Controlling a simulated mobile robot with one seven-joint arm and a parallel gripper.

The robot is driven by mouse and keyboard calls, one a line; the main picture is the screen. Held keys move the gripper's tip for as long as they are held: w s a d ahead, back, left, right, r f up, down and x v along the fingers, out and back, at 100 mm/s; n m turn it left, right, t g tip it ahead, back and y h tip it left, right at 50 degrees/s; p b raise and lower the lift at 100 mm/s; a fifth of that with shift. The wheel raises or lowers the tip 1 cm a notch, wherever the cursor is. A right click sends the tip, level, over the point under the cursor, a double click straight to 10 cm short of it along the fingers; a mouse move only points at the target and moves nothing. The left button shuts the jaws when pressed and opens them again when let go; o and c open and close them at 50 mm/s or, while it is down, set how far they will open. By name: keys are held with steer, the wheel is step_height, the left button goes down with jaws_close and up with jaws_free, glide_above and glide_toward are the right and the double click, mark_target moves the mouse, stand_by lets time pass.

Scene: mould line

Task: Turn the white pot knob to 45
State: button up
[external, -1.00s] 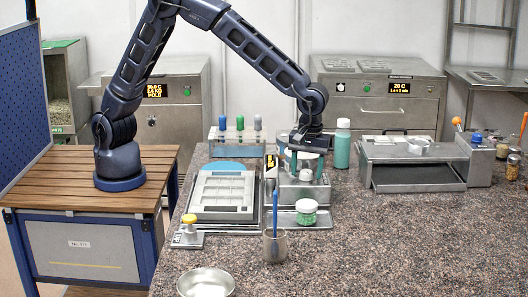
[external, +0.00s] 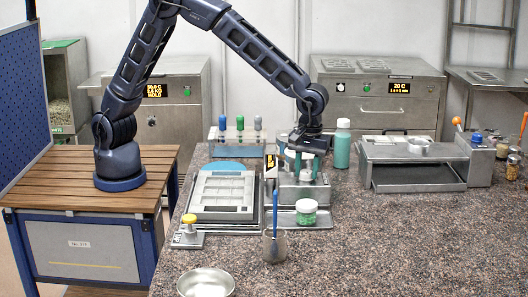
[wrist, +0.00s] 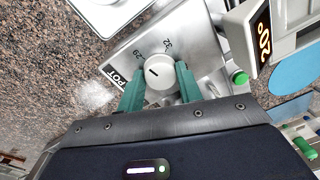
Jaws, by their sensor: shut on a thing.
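My gripper (wrist: 160,90) is shut on the knob, with one teal finger on each side. In the external view my gripper (external: 304,167) points down over the metal unit (external: 300,191), and its fingers partly hide the knob.
A lit display (wrist: 263,40) and a green button (wrist: 240,78) are close to the knob. A jar of green granules (external: 306,212) stands in front of the unit. A mould tray (external: 223,194) lies to the left. The counter at right front is clear.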

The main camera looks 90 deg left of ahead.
steer(key=m, duration=1.3)
steer(key=shift+t, duration=0.3)
steer(key=m, duration=0.6)
steer(key=shift+m, duration=0.4)
steer(key=m, duration=0.6)
steer(key=shift+s+t, duration=0.1)
steer(key=shift+t, duration=0.2)
steer(key=o, duration=1)
steer(key=shift+r, duration=0.1)
